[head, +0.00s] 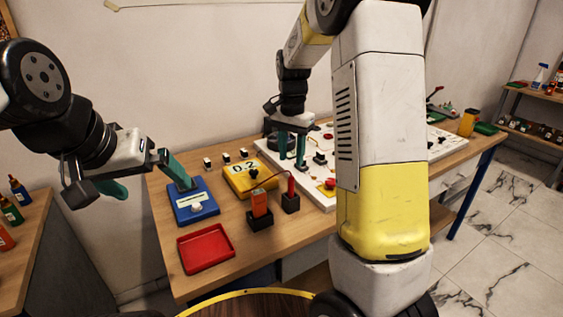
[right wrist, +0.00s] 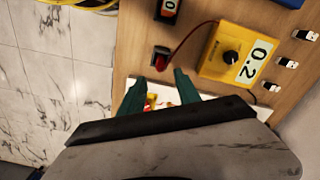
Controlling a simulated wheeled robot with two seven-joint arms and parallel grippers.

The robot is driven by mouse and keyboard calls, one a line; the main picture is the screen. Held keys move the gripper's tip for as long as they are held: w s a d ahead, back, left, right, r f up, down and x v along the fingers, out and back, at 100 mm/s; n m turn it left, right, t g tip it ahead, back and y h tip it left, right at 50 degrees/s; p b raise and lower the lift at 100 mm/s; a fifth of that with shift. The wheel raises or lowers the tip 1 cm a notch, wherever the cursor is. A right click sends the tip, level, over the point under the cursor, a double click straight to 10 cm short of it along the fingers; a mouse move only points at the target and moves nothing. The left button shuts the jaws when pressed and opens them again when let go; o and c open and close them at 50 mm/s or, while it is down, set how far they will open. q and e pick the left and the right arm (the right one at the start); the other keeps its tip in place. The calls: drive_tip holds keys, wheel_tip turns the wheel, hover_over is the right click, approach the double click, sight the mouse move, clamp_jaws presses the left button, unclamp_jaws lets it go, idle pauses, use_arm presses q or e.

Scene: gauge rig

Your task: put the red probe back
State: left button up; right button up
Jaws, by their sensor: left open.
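The red probe (head: 291,184) stands upright in a small black holder (head: 290,203) on the wooden table. In the right wrist view the red probe (right wrist: 162,51) is seen from above in that holder, with a red lead running to the yellow meter (right wrist: 225,55). The meter (head: 249,181) reads 0.2. My right gripper (head: 292,152) is over the white panel behind the probe; in the right wrist view its teal fingers (right wrist: 160,88) are apart, nothing between them, clear of the probe. My left gripper (head: 144,180) is open and empty, left of the blue device.
The blue device (head: 197,209), a red tray (head: 205,249) and an orange item (head: 260,203) in a black holder stand at the front. The white panel (head: 322,197) carries several small parts. My right arm hides part of the table.

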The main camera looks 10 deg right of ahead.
drive_tip(key=shift+r, duration=0.45)
drive_tip(key=s+a+r+n+t+y, duration=0.1)
drive_tip(key=s+r+n+t, duration=0.2)
drive_tip(key=s, duration=0.9)
drive_tip(key=s+a+r+n+t+y, duration=0.1)
drive_tip(key=s+r+n+t, duration=0.2)
drive_tip(key=s, duration=0.9)
wheel_tip(320, 180, up, 4)
drive_tip(key=n, duration=0.3)
drive_tip(key=shift+f, duration=0.1)
